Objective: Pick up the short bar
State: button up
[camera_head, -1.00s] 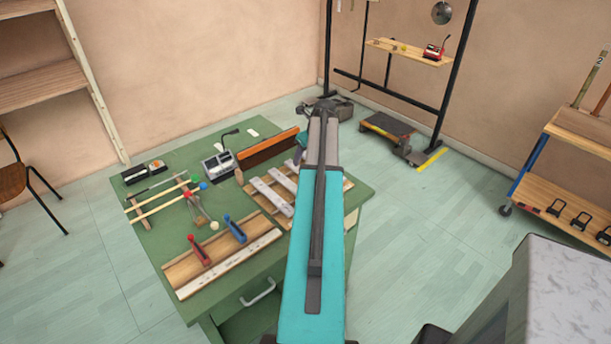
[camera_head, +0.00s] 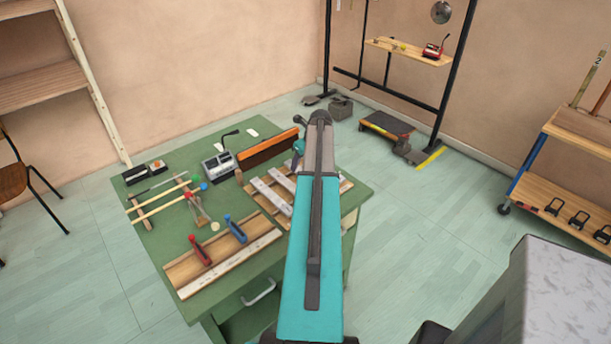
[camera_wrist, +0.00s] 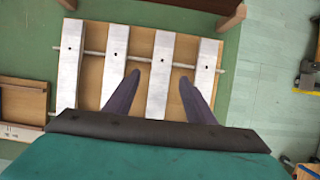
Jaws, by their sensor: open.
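In the wrist view several pale grey bars lie side by side across a wooden frame (camera_wrist: 88,98) with a thin rod through them. Their far ends step down towards the right, so the rightmost bar (camera_wrist: 207,75) looks the shortest. My gripper (camera_wrist: 159,78) is open and empty. Its dark fingers hang over the frame, one either side of the third bar from the left (camera_wrist: 159,72); the height above it is unclear.
On the table are a board with red (camera_head: 199,250) and blue (camera_head: 235,229) handles, sticks on a rack (camera_head: 160,205), a grey device (camera_head: 218,165) and an upright brown board (camera_head: 268,151) close behind the bars. Open floor lies right of the table.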

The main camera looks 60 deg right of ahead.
aim_at(299, 169)
jog(key=shift+p+x, duration=0.5)
jog(key=shift+x, duration=1.15)
grip_shut()
